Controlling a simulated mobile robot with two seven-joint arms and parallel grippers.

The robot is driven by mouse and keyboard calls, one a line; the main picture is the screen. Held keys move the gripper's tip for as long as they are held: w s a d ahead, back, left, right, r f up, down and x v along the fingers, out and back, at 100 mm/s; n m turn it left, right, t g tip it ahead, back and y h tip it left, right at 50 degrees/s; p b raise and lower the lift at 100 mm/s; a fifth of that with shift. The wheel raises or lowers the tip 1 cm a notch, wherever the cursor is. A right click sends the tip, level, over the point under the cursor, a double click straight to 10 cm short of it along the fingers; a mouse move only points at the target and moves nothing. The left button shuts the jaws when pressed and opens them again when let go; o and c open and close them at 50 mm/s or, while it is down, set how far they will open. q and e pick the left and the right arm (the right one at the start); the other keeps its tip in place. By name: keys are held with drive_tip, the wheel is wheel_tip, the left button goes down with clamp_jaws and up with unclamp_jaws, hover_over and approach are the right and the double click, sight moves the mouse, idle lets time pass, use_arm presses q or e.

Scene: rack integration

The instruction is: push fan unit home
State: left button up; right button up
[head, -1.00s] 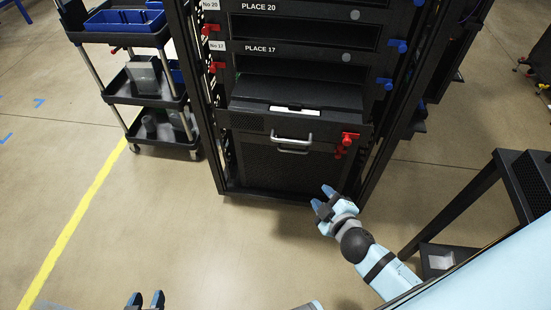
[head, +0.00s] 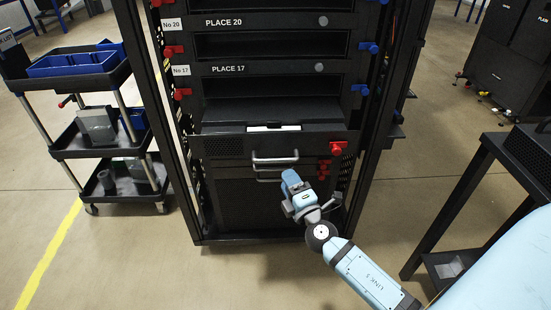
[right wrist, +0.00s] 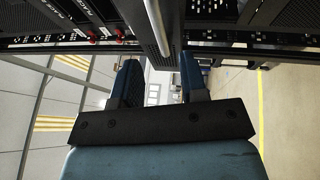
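The fan unit (head: 224,148) is a black box low in the rack, under the PLACE 17 slot. Its front stands out from the slot and its top shows, with a white label near the front edge. A silver handle (head: 275,160) is on its front. My right gripper (head: 289,182) is just below and in front of the handle. In the right wrist view its fingers (right wrist: 160,80) are apart with nothing between them, and a silver bar (right wrist: 156,28) lies beyond the gap. I cannot tell whether the gripper touches it. My left gripper is out of view.
The black rack (head: 205,215) has red latches at left and blue ones at right. A red latch (head: 337,148) sits at the unit's right front. A cart (head: 80,75) with blue trays stands left, a black table (head: 480,165) right. Floor in front is open.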

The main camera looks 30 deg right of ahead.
sight(276, 161)
drive_tip(key=p+x, duration=0.1)
drive_tip(key=x, duration=0.7)
drive_tip(key=shift+a, duration=0.1)
drive_tip(key=shift+c, duration=0.3)
clamp_jaws()
